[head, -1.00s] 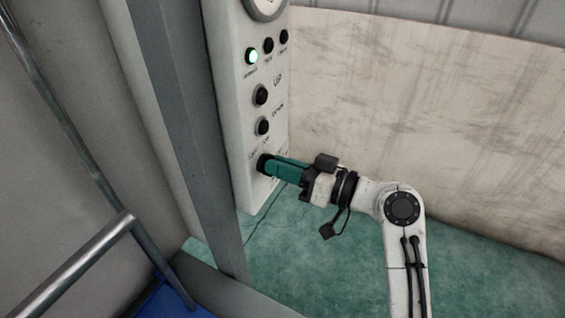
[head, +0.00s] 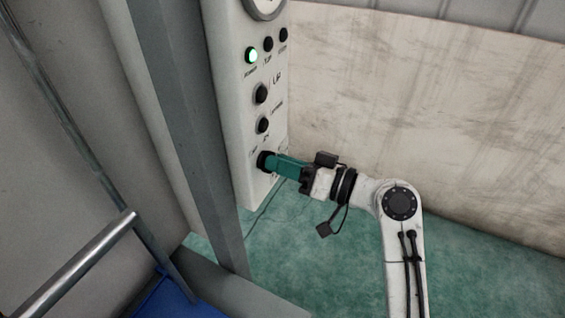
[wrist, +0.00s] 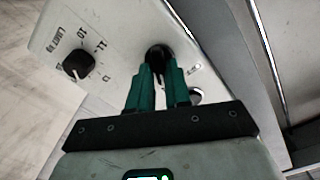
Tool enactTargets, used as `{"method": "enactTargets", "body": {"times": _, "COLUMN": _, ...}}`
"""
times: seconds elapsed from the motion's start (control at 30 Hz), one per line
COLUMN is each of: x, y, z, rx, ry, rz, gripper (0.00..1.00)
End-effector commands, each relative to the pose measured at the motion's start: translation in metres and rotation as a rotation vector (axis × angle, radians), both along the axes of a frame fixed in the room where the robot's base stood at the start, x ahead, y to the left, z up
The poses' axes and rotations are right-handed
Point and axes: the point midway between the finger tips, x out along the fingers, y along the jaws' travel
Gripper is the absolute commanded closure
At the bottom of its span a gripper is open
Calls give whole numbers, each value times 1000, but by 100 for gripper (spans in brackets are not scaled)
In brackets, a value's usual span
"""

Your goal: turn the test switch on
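The white control panel (head: 232,110) stands left of my arm in the head view. Low on it is a black rotary switch (wrist: 159,52), also at my fingertips in the head view (head: 263,160). I take it for the test switch; its label is not readable. My gripper (head: 272,162) points left at the panel. In the wrist view its two teal fingers (wrist: 161,72) are close together on either side of the black switch and look shut on its handle. The fingers partly cover the switch, so its exact setting is hard to tell.
Another black knob (wrist: 75,64), marked LIMIT kg, sits beside it. A grey post (head: 190,130) and metal rail (head: 80,265) stand left. Green floor is open below.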

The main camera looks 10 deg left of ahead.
Motion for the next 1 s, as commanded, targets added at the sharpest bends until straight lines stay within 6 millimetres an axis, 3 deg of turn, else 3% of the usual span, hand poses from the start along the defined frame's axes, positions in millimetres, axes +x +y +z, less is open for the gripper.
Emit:
{"method": "enactTargets", "body": {"times": 0.2, "x": 0, "y": 0, "z": 0, "rx": 0, "ry": -1, "rz": 0, "gripper": 61}}
{"method": "enactTargets", "body": {"times": 0.53, "x": -2, "y": -5, "z": 0, "rx": 0, "ry": -2, "rz": -1, "gripper": 61}}
{"method": "enactTargets", "body": {"times": 1.0, "x": -29, "y": -81, "z": -2, "rx": 0, "ry": -3, "rz": -3, "gripper": 61}}
